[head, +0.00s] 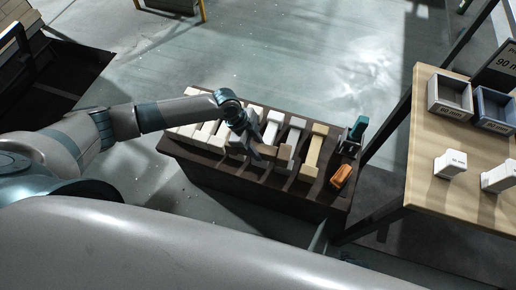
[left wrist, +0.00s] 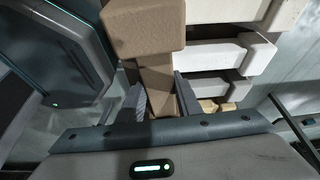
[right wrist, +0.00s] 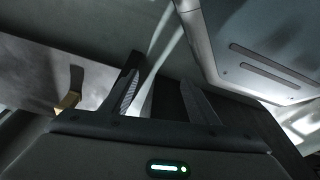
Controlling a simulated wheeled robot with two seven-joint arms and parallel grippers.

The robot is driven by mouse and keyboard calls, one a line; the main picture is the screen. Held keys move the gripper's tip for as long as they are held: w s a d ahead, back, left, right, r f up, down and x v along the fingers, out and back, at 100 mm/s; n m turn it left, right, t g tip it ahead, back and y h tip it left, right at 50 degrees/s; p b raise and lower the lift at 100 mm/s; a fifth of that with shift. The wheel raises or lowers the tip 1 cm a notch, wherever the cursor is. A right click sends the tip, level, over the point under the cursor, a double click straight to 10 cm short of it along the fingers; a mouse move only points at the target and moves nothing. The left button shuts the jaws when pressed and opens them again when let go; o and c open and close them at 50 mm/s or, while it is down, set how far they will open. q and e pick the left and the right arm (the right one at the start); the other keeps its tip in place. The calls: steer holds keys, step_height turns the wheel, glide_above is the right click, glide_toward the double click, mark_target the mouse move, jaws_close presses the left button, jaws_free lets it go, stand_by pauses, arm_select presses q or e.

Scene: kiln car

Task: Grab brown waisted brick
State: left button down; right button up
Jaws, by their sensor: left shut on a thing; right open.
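The brown waisted brick (left wrist: 146,26) fills the upper middle of the left wrist view, with its narrow waist running down between my fingers. My left gripper (left wrist: 160,100) is shut on this waist. In the head view the brown brick (head: 284,153) lies across the row on the dark rack, partly hidden by my left gripper (head: 254,147). I cannot tell whether it touches the rack. My right gripper (right wrist: 165,100) is open and empty in the right wrist view.
The dark rack (head: 230,176) holds several white bricks and a tan one (head: 314,150). An orange object (head: 342,175) and a teal object (head: 358,130) are at its right end. A wooden table (head: 440,205) with bins stands at right.

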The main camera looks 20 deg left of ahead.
mark_target(262, 149)
arm_select(q)
steer(key=shift+r, duration=0.45)
steer(key=r, duration=0.3)
steer(key=shift+s+d+r, duration=0.1)
steer(key=shift+s, duration=0.1)
steer(key=s+d+r, duration=0.3)
steer(key=s+r, duration=0.3)
steer(key=s, duration=0.4)
steer(key=shift+s+d+r+p, duration=0.3)
steer(key=shift+d, duration=0.1)
arm_select(e)
steer(key=shift+s+d+f, duration=0.1)
steer(key=shift+s+f, duration=0.15)
steer(key=shift+f, duration=0.4)
